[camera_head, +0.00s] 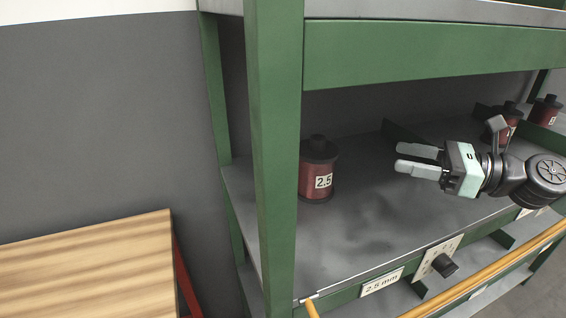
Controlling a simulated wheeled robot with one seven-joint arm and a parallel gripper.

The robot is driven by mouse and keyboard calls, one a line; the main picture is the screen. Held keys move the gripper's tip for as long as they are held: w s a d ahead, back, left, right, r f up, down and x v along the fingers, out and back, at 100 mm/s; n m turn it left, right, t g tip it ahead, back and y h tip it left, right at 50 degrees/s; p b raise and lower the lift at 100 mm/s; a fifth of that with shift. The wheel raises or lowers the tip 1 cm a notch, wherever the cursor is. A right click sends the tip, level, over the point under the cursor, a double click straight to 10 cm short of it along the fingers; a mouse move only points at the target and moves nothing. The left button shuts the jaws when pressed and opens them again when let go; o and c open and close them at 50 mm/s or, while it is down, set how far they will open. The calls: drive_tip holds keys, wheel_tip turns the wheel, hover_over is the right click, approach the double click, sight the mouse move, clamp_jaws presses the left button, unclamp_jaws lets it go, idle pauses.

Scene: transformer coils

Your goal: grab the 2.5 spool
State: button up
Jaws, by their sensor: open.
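The 2.5 spool (317,171) stands upright on the grey shelf (345,240), just right of the green front post. It is dark red with a black top and base, and a white label reads 2.5. My gripper (407,159) reaches in from the right over the shelf, to the right of the spool and apart from it. Its two pale fingers point left toward the spool, open, with nothing between them.
A green post (272,130) stands close left of the spool, and a green beam (430,55) crosses above. More red spools (508,118) stand at the right behind a low divider. A 2.5 mm label (382,282) is on the shelf's front edge. A yellow rail (490,270) runs along the front.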

drive_tip(key=p, duration=0.2)
approach(318, 137)
drive_tip(key=x, duration=0.9)
drive_tip(key=shift+s+f, duration=0.1)
drive_tip(key=shift+f, duration=0.05)
drive_tip(key=shift+w+a, duration=0.3)
drive_tip(key=shift+a, duration=0.15)
clamp_jaws()
idle(0.7)
